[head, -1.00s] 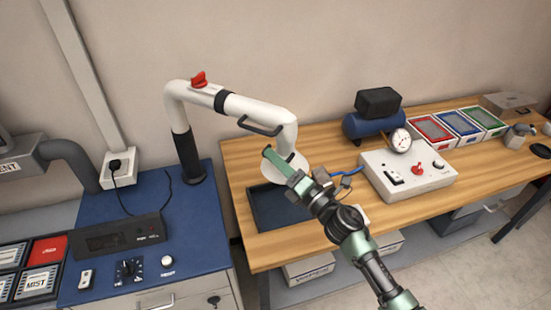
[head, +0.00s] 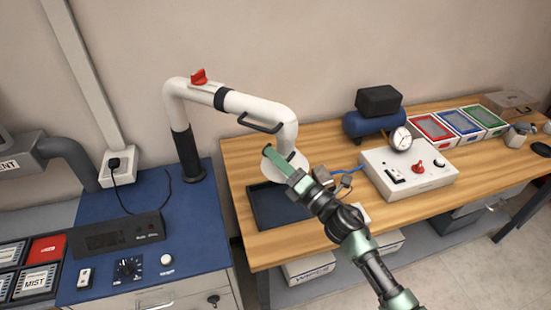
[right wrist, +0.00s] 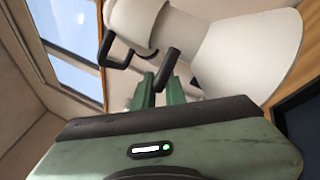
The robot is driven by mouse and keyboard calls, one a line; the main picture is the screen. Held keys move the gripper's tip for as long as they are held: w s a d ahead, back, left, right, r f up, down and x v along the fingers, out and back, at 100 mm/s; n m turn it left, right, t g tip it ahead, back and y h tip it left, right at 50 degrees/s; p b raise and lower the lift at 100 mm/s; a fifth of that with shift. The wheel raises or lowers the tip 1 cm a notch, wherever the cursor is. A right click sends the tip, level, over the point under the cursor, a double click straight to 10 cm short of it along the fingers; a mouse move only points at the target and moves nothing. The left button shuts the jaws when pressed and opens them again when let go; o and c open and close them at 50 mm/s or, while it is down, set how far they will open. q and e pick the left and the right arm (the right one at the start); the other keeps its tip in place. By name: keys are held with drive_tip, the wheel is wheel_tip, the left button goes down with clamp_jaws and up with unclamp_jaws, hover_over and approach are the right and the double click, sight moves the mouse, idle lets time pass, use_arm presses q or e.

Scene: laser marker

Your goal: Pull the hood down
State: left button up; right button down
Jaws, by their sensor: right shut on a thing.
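The hood (head: 287,169) is the white flared end of a white jointed pipe (head: 255,104) that stands on the blue cabinet. It hangs over the wooden bench and also shows large in the right wrist view (right wrist: 245,55). A dark handle (head: 259,124) is fixed to the pipe above the hood; it also shows in the right wrist view (right wrist: 120,48). My right gripper (head: 270,153) is at the hood and hides part of it. Its green fingers are shut on the handle, though the exact contact is hard to see. My left gripper is not in view.
A dark tray (head: 272,208) lies on the bench (head: 240,160) below the hood. A white control box (head: 410,175) with a gauge stands to the right, with a blue compressor (head: 370,124) behind it. A red lever (head: 198,77) sits on the pipe's upper part.

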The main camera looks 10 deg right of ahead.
sight(276, 179)
wheel_tip(276, 179, down, 6)
drive_tip(key=b, duration=0.4)
drive_tip(key=shift+r, duration=0.35)
drive_tip(key=c, duration=1.5)
unclamp_jaws()
drive_tip(key=shift+r, duration=0.1)
